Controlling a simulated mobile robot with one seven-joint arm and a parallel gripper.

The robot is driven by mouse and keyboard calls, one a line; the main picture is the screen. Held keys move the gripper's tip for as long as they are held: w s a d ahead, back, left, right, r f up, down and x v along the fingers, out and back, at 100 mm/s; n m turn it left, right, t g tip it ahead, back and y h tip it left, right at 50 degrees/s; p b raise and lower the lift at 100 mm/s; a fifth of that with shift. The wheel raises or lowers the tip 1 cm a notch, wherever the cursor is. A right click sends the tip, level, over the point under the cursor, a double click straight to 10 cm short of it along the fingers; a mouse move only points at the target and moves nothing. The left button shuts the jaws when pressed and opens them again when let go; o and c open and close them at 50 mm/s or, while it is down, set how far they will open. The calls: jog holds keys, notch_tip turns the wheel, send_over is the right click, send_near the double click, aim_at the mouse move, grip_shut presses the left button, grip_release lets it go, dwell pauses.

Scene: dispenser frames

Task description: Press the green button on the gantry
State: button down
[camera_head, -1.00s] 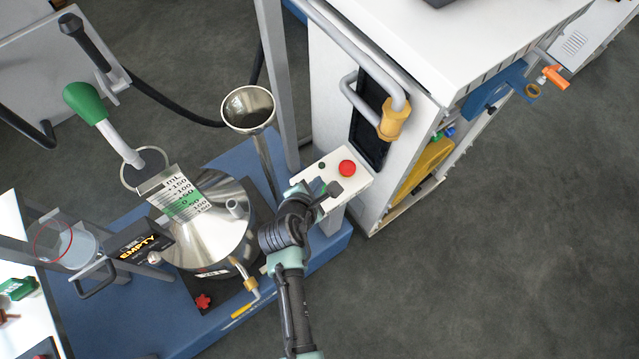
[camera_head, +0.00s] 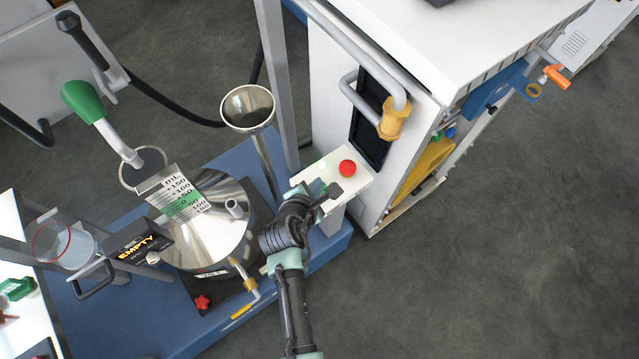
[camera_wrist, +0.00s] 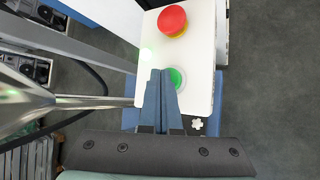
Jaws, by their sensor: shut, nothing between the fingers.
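The control box (camera_head: 360,183) on the gantry has a white top panel, also in the wrist view (camera_wrist: 204,50). The green button (camera_wrist: 177,77) sits near the panel's lower edge in the wrist view, partly covered by my fingers. A red mushroom button (camera_wrist: 172,20) stands further up the panel, also in the head view (camera_head: 347,168). My gripper (camera_wrist: 160,73) is shut and empty, its tips at the green button's left edge; I cannot tell whether they touch it.
A steel vessel (camera_head: 215,250) and a funnel (camera_head: 248,107) stand left of my arm on the blue base (camera_head: 120,310). A grey post (camera_head: 275,80) rises behind the box. A white cabinet (camera_head: 325,75) with a pipe handle is close behind. Open floor (camera_head: 500,260) lies right.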

dwell(0.3)
jog(key=shift+r+p, duration=0.85)
jog(key=shift+p, duration=0.2)
notch_tip(320, 180, up, 5)
jog(key=p, duration=0.5)
dwell(0.5)
